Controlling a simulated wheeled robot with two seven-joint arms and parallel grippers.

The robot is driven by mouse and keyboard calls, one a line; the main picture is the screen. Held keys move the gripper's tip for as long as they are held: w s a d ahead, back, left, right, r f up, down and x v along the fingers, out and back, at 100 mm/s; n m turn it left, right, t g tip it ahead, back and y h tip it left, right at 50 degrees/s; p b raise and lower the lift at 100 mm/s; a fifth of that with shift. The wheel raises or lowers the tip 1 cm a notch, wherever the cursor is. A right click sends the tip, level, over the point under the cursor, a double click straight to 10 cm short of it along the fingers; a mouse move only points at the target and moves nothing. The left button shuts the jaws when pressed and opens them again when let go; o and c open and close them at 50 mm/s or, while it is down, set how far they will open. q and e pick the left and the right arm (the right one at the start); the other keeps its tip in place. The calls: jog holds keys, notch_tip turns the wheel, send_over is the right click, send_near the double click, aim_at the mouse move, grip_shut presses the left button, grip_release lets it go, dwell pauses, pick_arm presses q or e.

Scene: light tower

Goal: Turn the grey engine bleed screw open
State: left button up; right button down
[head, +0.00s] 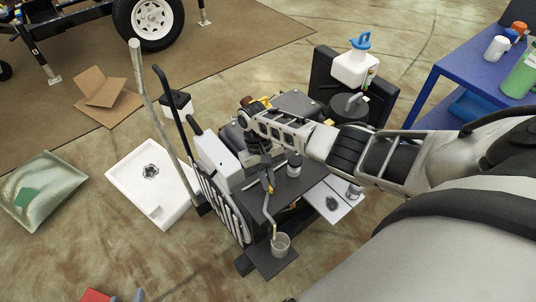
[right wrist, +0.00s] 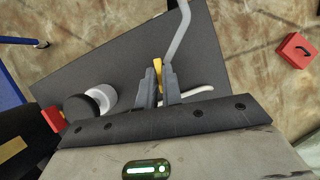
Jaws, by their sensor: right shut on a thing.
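My right gripper (head: 268,180) reaches down over the dark plate of the engine unit (head: 290,185). Its fingers, close together in the right wrist view (right wrist: 159,84), are shut on a small yellow piece (right wrist: 158,67). A thin grey bent rod (right wrist: 181,35) runs away from that piece. In the head view the rod (head: 266,208) leads down towards a small grey cup (head: 281,244). I cannot make out the grey bleed screw separately; the gripper and the yellow piece cover that spot. My left gripper is not in view.
A small dark-topped bottle (head: 294,166) stands on the plate close to my right gripper. A white tray (head: 152,183) lies on the floor to the left. A blue table (head: 470,65) stands at the right. A white jug (head: 355,68) with a blue top stands behind.

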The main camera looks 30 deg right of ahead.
jog(key=shift+n+h, duration=0.4)
jog(key=shift+n, duration=0.6)
jog(key=c, duration=1.6)
grip_release()
jog(key=shift+o, duration=0.2)
jog(key=p+v, duration=0.1)
jog(key=v, duration=1.5)
jog(key=shift+s+a, duration=0.1)
jog(key=shift+s, duration=0.05)
